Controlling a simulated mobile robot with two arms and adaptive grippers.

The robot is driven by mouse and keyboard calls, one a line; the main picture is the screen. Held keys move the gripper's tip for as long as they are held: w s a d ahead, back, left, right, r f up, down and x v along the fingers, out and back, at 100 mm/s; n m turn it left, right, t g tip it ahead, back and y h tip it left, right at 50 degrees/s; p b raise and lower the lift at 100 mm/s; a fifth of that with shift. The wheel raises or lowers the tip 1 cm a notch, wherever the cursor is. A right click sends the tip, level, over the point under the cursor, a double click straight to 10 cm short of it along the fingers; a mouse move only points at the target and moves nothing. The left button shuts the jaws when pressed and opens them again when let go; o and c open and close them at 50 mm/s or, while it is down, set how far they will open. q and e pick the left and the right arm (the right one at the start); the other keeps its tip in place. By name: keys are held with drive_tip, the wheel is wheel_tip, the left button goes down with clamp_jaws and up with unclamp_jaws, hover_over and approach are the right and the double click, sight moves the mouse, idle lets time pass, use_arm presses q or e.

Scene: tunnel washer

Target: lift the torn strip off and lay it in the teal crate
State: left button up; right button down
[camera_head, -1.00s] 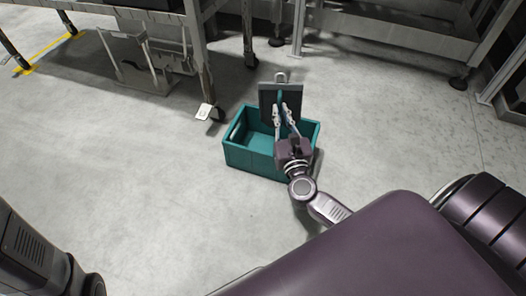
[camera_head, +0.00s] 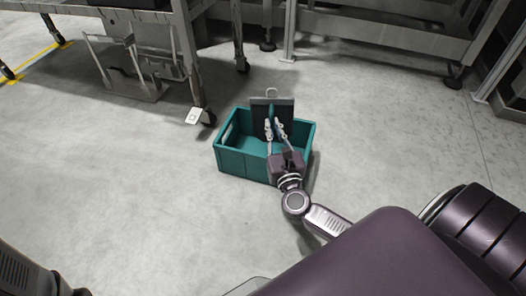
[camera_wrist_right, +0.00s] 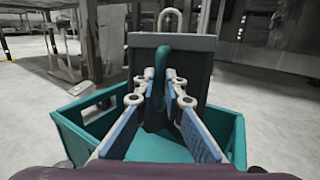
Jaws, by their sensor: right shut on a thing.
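The teal crate (camera_head: 237,161) stands on the floor in the middle of the head view; its walls also show in the wrist view (camera_wrist_right: 78,143). My right gripper (camera_head: 275,126) is over the crate, shut on the teal handle (camera_wrist_right: 161,65) of a dark grey rectangular panel (camera_wrist_right: 193,75). The panel (camera_head: 258,121) is upright, with a metal loop on top. Its lower part is down between the crate walls; I cannot tell if it touches the crate floor. No torn strip is recognisable. My left gripper is out of view.
A metal-framed table or cart (camera_head: 190,62) with a caster stands behind the crate to the left. Grey metal framing (camera_head: 390,35) runs along the back. A yellow floor line (camera_head: 40,58) is at far left. The floor left of the crate is clear.

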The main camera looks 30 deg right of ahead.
drive_tip(key=shift+r, duration=0.1)
drive_tip(key=c, duration=1.9)
unclamp_jaws()
drive_tip(key=shift+c, duration=0.2)
drive_tip(key=shift+s+a, duration=0.1)
drive_tip(key=shift+s, duration=0.05)
drive_tip(key=v, duration=0.7)
